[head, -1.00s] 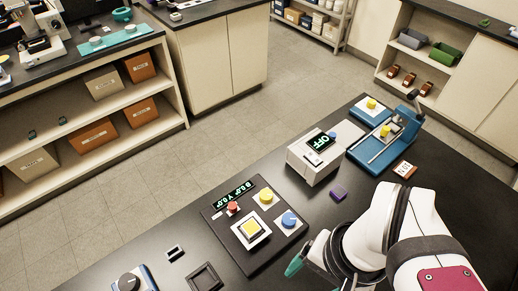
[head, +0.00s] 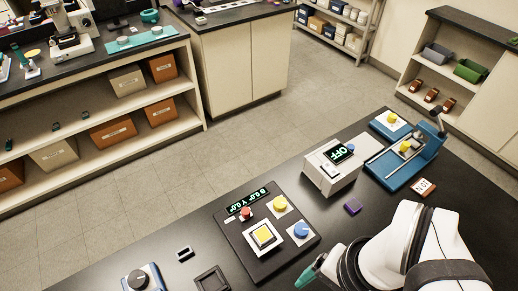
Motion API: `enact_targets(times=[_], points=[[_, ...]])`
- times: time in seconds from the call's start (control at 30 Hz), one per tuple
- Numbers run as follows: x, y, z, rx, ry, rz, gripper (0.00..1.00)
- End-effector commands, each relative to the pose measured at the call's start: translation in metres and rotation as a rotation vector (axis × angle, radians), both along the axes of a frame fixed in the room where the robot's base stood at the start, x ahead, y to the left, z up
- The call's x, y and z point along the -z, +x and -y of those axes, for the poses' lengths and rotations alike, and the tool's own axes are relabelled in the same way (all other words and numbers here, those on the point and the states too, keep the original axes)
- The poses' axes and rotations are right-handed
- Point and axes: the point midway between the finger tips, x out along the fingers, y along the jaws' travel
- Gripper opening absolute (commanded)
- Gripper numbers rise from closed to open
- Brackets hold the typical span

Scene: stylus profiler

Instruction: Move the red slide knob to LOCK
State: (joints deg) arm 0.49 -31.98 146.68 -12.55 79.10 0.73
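A small red knob (head: 246,212) sits on a black control panel (head: 281,258), near the panel's small green-lit display (head: 248,201). It is close to a little white label plate (head: 229,220); lettering on that plate is too small to read, so I cannot tell the knob's setting. My gripper (head: 310,272) shows only as a green-tipped end at the panel's lower right. It is apart from the red knob. My white arm hides the rest of it, so its opening cannot be seen.
A white box (head: 326,172) reading OFF and a blue fixture (head: 400,172) stand behind. A purple block (head: 353,206) lies right of the panel.

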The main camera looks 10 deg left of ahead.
Motion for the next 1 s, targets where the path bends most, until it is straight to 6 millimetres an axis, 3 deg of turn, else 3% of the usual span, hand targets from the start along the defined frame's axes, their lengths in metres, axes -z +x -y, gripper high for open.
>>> enact_targets(times=[0.27,0.37,0.4,0.47,0.53,0.6,0.7,0.83,1.0], points=[[0.000,0.000,0.000,0.000,0.000,0.000,0.77],[-0.002,0.004,-0.001,-0.015,-0.002,0.001,0.65],[-0.005,0.014,-0.003,-0.057,-0.008,0.002,0.59],[-0.014,0.042,-0.012,-0.171,-0.025,0.008,0.59],[-0.020,0.090,-0.035,-0.368,-0.052,0.024,0.59],[-0.017,0.135,-0.069,-0.567,-0.079,0.044,0.59],[-0.001,0.182,-0.124,-0.805,-0.109,0.070,0.59],[0.018,0.207,-0.171,-0.979,-0.132,0.094,0.59],[0.041,0.211,-0.179,-1.011,-0.136,0.096,0.59]])
